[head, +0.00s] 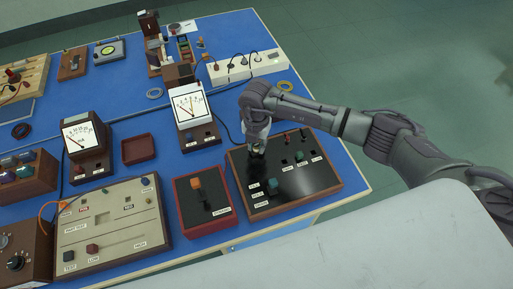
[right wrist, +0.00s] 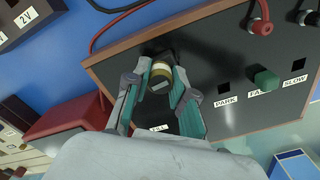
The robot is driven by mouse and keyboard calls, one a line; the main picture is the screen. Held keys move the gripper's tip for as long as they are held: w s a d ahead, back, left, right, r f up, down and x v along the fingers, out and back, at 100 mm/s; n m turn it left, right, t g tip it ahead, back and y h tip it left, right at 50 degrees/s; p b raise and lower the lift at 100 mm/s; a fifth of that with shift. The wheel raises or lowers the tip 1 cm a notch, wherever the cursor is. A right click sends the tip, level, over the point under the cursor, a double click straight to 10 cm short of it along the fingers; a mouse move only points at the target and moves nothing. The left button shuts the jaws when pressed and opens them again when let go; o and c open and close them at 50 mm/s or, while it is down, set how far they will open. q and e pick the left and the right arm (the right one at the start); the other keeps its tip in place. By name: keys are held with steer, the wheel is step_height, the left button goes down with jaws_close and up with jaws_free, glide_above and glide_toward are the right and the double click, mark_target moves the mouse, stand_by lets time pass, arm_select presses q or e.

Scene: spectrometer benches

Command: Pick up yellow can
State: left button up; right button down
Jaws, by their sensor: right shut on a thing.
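The yellow can (right wrist: 161,70) is a small cylinder with a yellow band and a grey end, between the fingertips of my right gripper (right wrist: 158,82) in the right wrist view. The fingers are shut on it, one on each side. In the head view my right gripper (head: 257,146) points down over the back left part of a black panel in a brown wooden frame (head: 307,178). The can is mostly hidden by the gripper there. I cannot tell whether the can still touches the panel. My left gripper is not in view.
The panel carries a green knob (right wrist: 266,79), labels and red and black plugs (right wrist: 261,26). A red box with an orange knob (head: 202,205) stands left of it. Meters (head: 190,106) and a white power strip (head: 246,66) stand behind on the blue bench. The floor at right is clear.

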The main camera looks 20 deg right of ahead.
steer(key=shift+r+b, duration=0.3)
steer(key=shift+r, duration=0.25)
step_height(320, 180, up, 2)
steer(key=shift+r+b, duration=0.2)
steer(key=shift+b, duration=0.4)
steer(key=d+r+b, duration=0.2)
steer(key=d+r, duration=0.8)
steer(key=d, duration=0.1)
steer(key=shift+s+d+r, duration=0.15)
steer(key=shift+d+r, duration=0.1)
steer(key=shift+r, duration=0.05)
